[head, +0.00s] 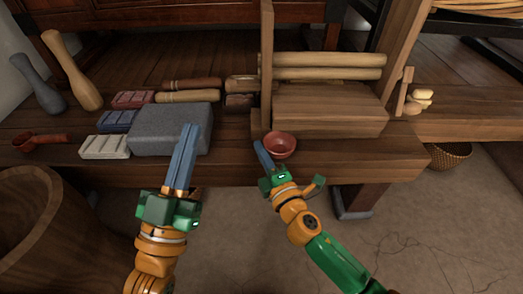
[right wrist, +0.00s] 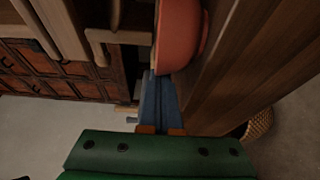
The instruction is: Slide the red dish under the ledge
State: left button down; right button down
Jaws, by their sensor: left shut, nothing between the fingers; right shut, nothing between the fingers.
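The red dish (head: 281,146) is a small round bowl near the front edge of the wooden bench, in front of a low wooden block that looks like the ledge (head: 330,112). I cannot see a gap under it. My right gripper (head: 262,150) is shut and empty, its blue fingers at the left side of the dish. The right wrist view shows the dish (right wrist: 180,38) beside the fingertips (right wrist: 152,78), very close; I cannot tell if they touch. My left gripper (head: 188,135) is shut and empty, in front of a grey stone block.
The grey stone block (head: 170,130) and small bars (head: 105,147) stand on the left. A tall upright board (head: 267,60) stands behind the dish at its left. Pale rods (head: 330,66) lie above the ledge. A wooden tub (head: 45,225) stands front left. Bare bench lies right of the dish.

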aim_at(278, 156)
jog(key=shift+d, duration=0.15)
